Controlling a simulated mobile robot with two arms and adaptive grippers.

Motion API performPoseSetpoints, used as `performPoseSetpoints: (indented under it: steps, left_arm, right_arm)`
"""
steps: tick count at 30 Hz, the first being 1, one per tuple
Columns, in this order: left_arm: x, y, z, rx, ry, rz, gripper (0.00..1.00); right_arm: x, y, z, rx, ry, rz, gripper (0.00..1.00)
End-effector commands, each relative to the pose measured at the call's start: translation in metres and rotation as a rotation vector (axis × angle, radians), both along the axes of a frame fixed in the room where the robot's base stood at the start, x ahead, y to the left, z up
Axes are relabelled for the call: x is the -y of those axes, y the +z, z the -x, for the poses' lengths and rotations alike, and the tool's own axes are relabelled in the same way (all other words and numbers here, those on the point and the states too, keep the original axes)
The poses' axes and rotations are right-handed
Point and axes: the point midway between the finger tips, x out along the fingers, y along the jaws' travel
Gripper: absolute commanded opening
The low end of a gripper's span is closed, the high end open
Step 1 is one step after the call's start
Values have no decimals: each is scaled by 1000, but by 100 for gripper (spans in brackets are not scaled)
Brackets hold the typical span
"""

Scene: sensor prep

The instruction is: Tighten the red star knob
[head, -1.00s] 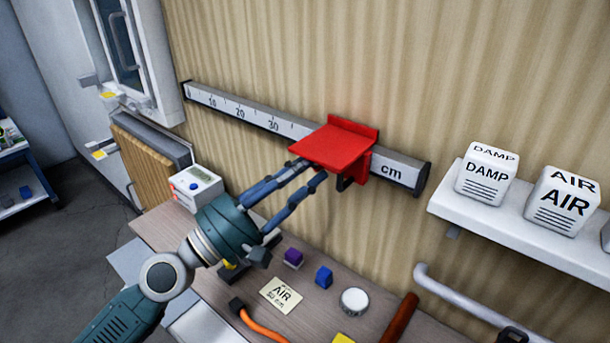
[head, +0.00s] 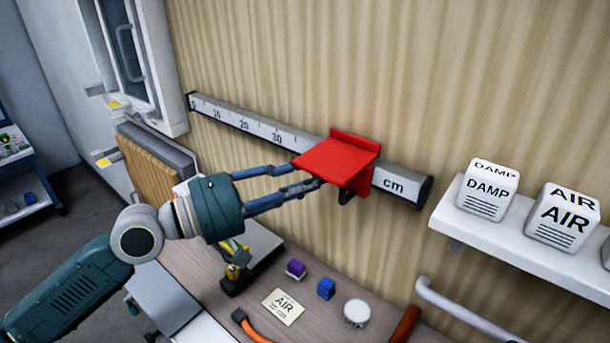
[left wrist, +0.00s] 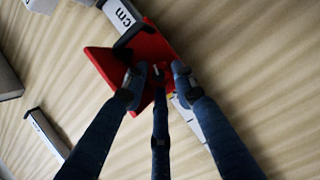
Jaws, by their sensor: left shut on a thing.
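A red carriage (head: 338,157) with a flat top plate sits on the wall-mounted cm scale rail (head: 233,124), right of the 30 mark. My left gripper (head: 306,178) reaches in from the left, with its fingertips at the underside of the carriage. The left wrist view shows the gripper fingers (left wrist: 157,78) closed in against the red carriage (left wrist: 112,66). The red star knob is not clearly visible; the fingers and the plate hide what is gripped there. My right gripper is not in view.
Below is a bench (head: 215,285) with an AIR card (head: 283,307), a purple block (head: 296,268), a blue block (head: 326,288) and a round white-topped item (head: 356,312). A shelf (head: 500,235) at right holds DAMP (head: 488,190) and AIR (head: 563,217) blocks.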

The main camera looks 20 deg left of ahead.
Motion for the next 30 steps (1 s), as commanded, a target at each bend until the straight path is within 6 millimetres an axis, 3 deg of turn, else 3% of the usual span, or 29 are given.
performPoseSetpoints:
  steps: [23,24,30]
  left_arm:
    - [-1,3,-1,37,4,-89,0]
    - [-1,3,-1,37,4,-89,34]
    - [-1,2,-1,35,2,-88,34]
  right_arm:
    - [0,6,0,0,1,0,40]
    - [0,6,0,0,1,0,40]
    - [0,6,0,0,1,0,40]
